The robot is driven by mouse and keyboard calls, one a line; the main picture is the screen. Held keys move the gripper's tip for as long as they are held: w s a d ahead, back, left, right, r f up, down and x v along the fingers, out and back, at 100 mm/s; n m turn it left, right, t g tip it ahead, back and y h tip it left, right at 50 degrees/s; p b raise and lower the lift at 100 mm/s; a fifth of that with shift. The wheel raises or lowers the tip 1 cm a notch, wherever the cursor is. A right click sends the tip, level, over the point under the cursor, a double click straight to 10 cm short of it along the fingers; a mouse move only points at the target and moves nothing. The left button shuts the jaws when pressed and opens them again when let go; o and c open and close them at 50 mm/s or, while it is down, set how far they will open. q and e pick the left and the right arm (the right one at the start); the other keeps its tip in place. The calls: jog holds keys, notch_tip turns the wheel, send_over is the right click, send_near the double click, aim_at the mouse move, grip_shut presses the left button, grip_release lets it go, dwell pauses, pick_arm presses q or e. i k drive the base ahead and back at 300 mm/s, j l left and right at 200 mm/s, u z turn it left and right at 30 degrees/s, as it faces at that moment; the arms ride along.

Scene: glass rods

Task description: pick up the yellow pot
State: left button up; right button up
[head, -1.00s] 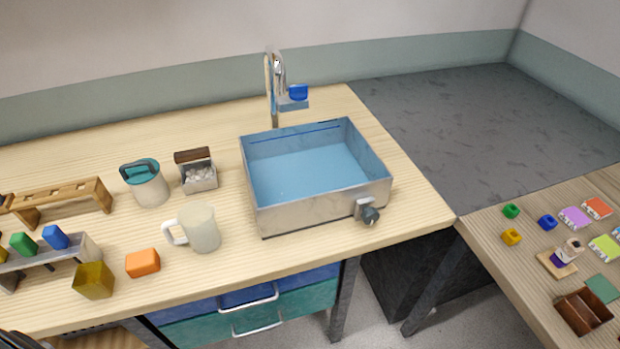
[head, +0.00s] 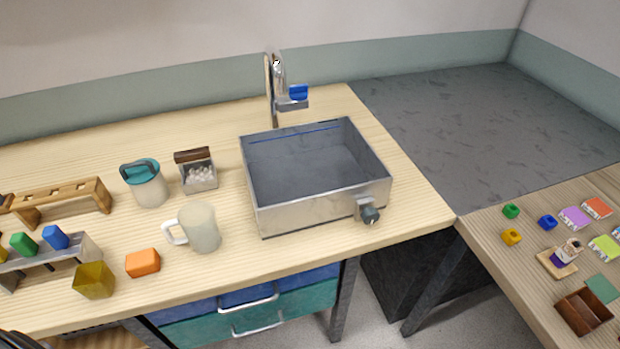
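A small yellow pot (head: 511,237) stands on the right table in the head view, near its left edge. A green pot (head: 511,211) is just behind it and a blue pot (head: 547,222) is to its right. Nothing touches the yellow pot. Neither of my grippers is in view. A dark curved part shows at the bottom left corner, too cut off to identify.
On the wooden counter stand a metal basin (head: 252,189) with a tap (head: 277,85), a mug (head: 203,228), a teal-lidded jar (head: 149,188), an orange block (head: 142,263) and an olive-yellow cube (head: 93,281). A brown box (head: 583,312) lies right.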

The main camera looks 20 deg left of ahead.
aim_at(94, 280)
jog(key=u, duration=2.1)
jog(key=k+l+u, duration=0.2)
jog(key=l, duration=0.2)
jog(key=i, duration=0.1)
